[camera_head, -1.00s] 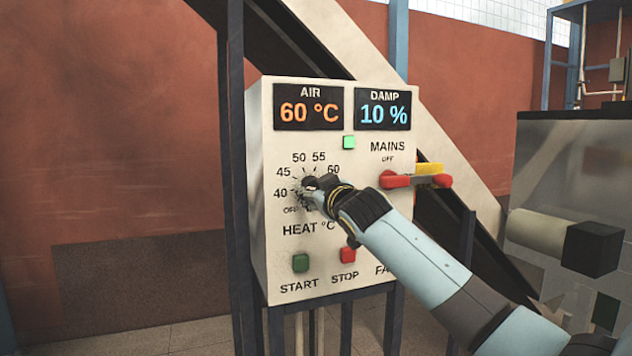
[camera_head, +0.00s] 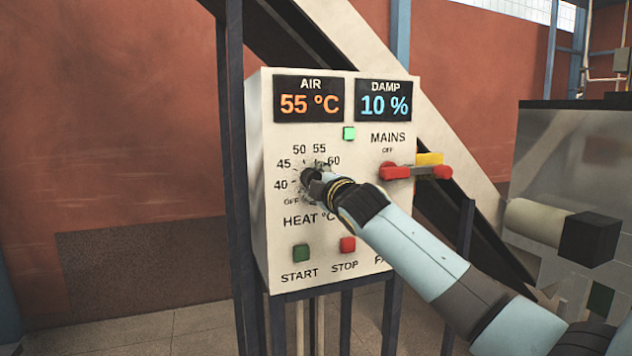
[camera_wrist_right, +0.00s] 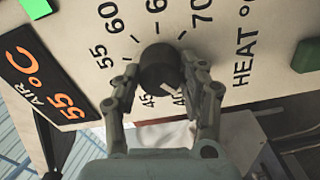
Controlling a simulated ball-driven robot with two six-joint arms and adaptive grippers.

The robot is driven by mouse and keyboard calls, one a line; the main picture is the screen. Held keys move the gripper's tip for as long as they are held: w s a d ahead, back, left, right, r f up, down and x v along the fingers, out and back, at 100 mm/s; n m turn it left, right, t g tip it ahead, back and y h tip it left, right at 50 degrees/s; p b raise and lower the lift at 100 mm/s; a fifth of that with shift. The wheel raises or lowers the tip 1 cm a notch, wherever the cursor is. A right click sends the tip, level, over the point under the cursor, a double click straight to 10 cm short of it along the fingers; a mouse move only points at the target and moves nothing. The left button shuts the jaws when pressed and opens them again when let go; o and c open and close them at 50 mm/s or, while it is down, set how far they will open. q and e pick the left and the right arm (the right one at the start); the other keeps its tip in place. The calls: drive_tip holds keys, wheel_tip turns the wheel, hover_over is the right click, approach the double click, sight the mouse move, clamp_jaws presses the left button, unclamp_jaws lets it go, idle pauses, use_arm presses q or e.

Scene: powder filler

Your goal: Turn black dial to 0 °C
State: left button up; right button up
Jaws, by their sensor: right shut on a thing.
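The black dial (camera_wrist_right: 160,68) sits on the panel among printed heat numbers, above the HEAT °C label. My right gripper (camera_wrist_right: 163,90) has its two fingers on either side of the dial and is shut on it. In the head view the right gripper (camera_head: 314,179) covers most of the dial, so its pointer is hidden there. The AIR display (camera_head: 308,100) reads 55 °C in orange; it also shows in the wrist view (camera_wrist_right: 48,92). The scale shows OFF, 40, 45, 50, 55 and 60 in the head view. My left gripper is not in view.
The control panel (camera_head: 257,190) also carries a DAMP display (camera_head: 384,105) reading 10 %, a lit green lamp (camera_head: 349,133) and a red MAINS handle (camera_head: 396,172). A green START button (camera_head: 301,253) and a red STOP button (camera_head: 348,244) sit below the dial.

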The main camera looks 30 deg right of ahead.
drive_tip(key=shift+f+n, duration=0.2)
drive_tip(key=shift+n, duration=1)
drive_tip(key=o, duration=1.2)
drive_tip(key=shift+r, duration=0.1)
drive_tip(key=v, duration=1.2)
